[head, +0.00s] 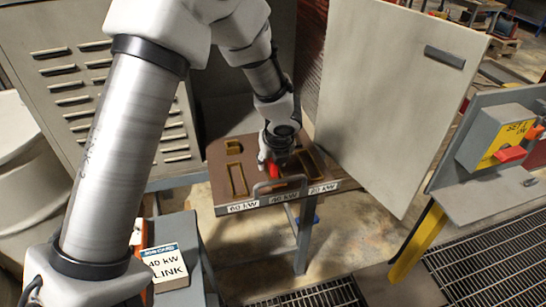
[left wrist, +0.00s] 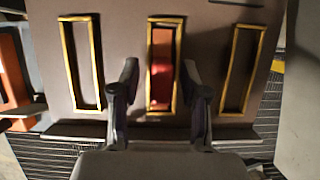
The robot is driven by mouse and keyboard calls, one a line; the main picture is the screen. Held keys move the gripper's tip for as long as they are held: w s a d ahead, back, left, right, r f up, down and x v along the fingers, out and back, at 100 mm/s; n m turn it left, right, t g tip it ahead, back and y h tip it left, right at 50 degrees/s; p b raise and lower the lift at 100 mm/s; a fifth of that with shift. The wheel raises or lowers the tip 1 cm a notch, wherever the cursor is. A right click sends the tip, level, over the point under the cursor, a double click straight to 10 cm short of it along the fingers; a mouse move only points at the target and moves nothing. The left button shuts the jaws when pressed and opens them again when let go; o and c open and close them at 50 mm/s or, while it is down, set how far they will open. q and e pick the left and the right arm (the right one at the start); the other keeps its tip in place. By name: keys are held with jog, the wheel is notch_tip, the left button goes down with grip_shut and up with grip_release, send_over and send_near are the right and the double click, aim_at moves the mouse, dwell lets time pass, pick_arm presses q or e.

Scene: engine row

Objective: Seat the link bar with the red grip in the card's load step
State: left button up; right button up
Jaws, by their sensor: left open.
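The card (head: 168,264) at the lower left reads 40 kW LINK. The brown board (head: 217,160) has yellow-framed slots, with labels 60 kW, 40 kW (head: 284,197) and 20 kW along its front edge. My left gripper (head: 272,166) is over the middle of the board, by the red grip (head: 274,171). In the left wrist view its open fingers (left wrist: 159,95) stand either side of the middle slot frame (left wrist: 177,100), apart from the red grip (left wrist: 160,85). The orange-red link bar (left wrist: 162,45) lies within that frame; its seating depth is unclear. The outer slots look empty.
A grey handle (head: 280,184) is at the board's front edge. An open pale door panel (head: 390,90) stands close to the right of the board. A grey louvred cabinet (head: 70,75) is at the left. A yellow-faced switch box (head: 495,140) is at the far right.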

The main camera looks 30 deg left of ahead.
pick_arm(q)
jog(key=p+v, duration=0.2)
jog(key=v, duration=1)
jog(key=shift+w+p, duration=0.25)
jog(key=shift+p, duration=0.1)
jog(key=shift+d+f, duration=0.1)
